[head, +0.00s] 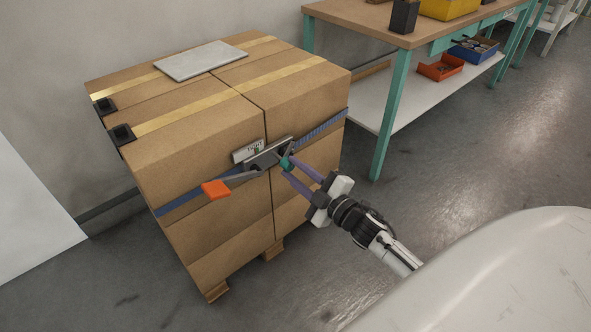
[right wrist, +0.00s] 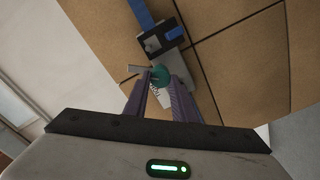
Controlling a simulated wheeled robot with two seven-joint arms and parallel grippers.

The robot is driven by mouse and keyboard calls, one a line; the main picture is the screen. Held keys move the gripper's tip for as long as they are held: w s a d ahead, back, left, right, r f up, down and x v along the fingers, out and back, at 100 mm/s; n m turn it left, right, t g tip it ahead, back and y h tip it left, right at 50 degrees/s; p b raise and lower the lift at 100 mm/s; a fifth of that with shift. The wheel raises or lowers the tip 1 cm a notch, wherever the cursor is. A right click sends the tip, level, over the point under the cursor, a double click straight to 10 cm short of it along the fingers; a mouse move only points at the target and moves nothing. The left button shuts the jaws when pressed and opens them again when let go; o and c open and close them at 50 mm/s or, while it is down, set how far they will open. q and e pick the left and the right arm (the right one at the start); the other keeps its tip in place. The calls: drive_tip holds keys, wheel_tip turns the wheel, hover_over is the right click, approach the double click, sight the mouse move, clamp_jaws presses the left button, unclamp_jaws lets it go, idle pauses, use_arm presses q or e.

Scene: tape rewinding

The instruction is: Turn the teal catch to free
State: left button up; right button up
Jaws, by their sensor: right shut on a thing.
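The teal catch (head: 285,162) sits on a grey metal ratchet (head: 262,158) on the front of the stacked cardboard boxes. My right gripper (head: 289,167) reaches in from the lower right and is shut on the catch with its purple fingers. In the right wrist view the round teal catch (right wrist: 160,76) lies between the tips of my right gripper (right wrist: 160,82). A blue strap (head: 320,128) runs around the boxes through the ratchet. A white label (head: 248,150) is beside the ratchet; its lettering is too small to read surely. My left gripper is not in view.
An orange tab (head: 215,189) sticks out left of the ratchet. A grey panel (head: 200,60) lies on the boxes (head: 195,135), near black corner guards (head: 122,134). A teal-legged workbench (head: 385,130) stands behind to the right. The floor between is clear.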

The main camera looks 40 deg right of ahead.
drive_tip(key=n, duration=0.5)
drive_tip(key=shift+f+b, duration=0.15)
drive_tip(key=shift+b, duration=0.2)
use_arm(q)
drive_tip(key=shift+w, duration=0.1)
use_arm(e)
drive_tip(key=shift+n, duration=1.1)
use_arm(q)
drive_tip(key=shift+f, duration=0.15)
use_arm(e)
drive_tip(key=o, duration=1.1)
drive_tip(key=shift+s, duration=0.1)
use_arm(q)
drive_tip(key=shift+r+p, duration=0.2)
drive_tip(key=shift+p, duration=0.25)
use_arm(e)
drive_tip(key=s, duration=1)
drive_tip(key=shift+d, duration=0.4)
